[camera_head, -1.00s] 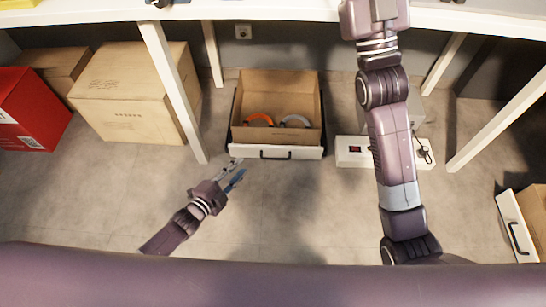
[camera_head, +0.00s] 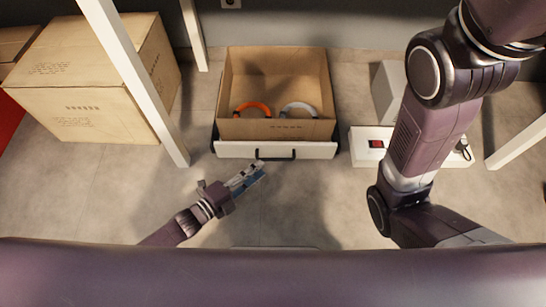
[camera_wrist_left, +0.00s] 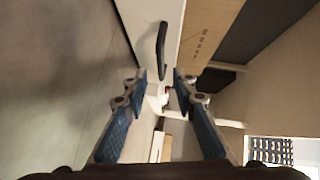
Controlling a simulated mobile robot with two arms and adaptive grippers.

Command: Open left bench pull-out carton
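The pull-out carton (camera_head: 236,95) is a brown, open-topped box on the floor under the bench. Its white front panel (camera_head: 226,149) has a dark bar handle (camera_head: 275,155). My left gripper (camera_head: 254,174) is just in front of the panel, slightly left of and below the handle. In the left wrist view its blue-padded fingers (camera_wrist_left: 157,92) are apart, with nothing between them, and the handle (camera_wrist_left: 160,44) shows ahead, apparently clear of them. My right gripper is out of view.
A large closed carton (camera_head: 95,85) stands at left, behind a white bench leg (camera_head: 135,75). Floor in front of the carton is clear.

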